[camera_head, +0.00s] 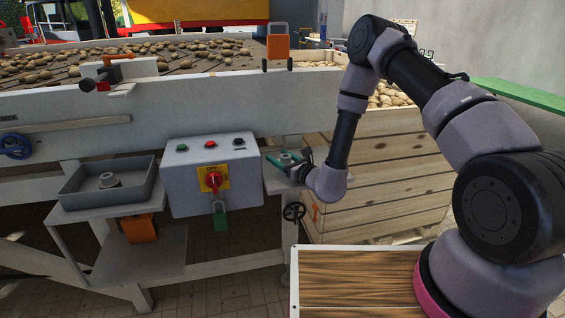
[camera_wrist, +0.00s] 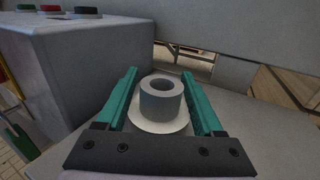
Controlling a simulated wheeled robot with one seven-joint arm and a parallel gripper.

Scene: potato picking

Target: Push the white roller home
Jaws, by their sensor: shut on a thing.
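The white roller (camera_wrist: 162,104), a short hollow cylinder with a wide round flange at its foot, stands upright between my gripper's green fingers in the wrist view. My gripper (camera_wrist: 160,73) is shut on it, one finger along each side. In the head view my gripper (camera_head: 277,158) is just right of the grey control box, over a small pale shelf (camera_head: 277,183). The roller shows only in small part there. The wrist view cannot tell whether its flange touches the shelf. A similar pale ring (camera_head: 108,180) lies in the grey tray (camera_head: 72,198) at left.
The control box (camera_head: 182,185) with buttons, a red switch and a green padlock (camera_head: 220,217) stands close left of my gripper. A machine side panel (camera_head: 190,107) rises behind. A wooden crate (camera_head: 385,185) is at right, and a black handwheel (camera_head: 294,211) is below the shelf.

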